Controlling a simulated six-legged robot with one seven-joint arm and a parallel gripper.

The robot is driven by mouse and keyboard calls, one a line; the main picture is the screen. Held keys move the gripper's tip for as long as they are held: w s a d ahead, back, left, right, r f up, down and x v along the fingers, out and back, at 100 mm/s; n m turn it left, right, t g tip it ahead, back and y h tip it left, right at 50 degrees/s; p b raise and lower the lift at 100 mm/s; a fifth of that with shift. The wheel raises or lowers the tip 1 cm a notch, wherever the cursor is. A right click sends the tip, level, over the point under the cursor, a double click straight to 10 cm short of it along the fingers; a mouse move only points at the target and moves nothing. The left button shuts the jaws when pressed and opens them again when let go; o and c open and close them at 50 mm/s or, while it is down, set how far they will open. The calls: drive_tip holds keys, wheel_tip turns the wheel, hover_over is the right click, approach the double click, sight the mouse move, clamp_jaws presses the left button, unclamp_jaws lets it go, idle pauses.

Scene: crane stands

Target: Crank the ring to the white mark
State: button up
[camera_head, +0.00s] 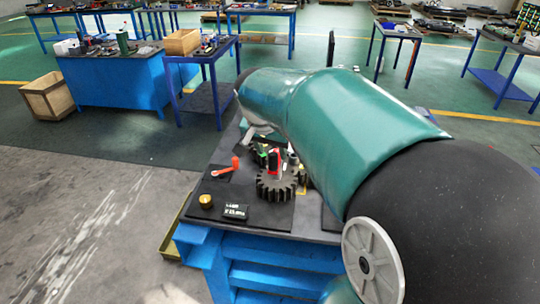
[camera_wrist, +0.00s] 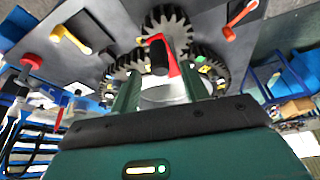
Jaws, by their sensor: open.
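My gripper (camera_wrist: 161,84) is open in the wrist view, its two green fingers apart. A red crank arm (camera_wrist: 171,62) with a black upright knob (camera_wrist: 158,57) shows between and beyond the fingertips; I cannot tell whether they touch it. Dark toothed gears stand around it, one at the top (camera_wrist: 167,25). In the head view the red part (camera_head: 274,160) rises behind a large dark gear (camera_head: 277,187) on the stand. My arm hides much of the right of the stand, and the gripper is not clear there. I cannot make out the ring's white mark.
An orange crank handle (camera_head: 226,168) lies left of the gears. Blue workbenches (camera_head: 125,82) and a wooden crate (camera_head: 47,97) stand behind; the floor at left is clear.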

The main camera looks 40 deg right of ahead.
sight(273, 154)
drive_tip(key=shift+x, duration=1.95)
clamp_jaws()
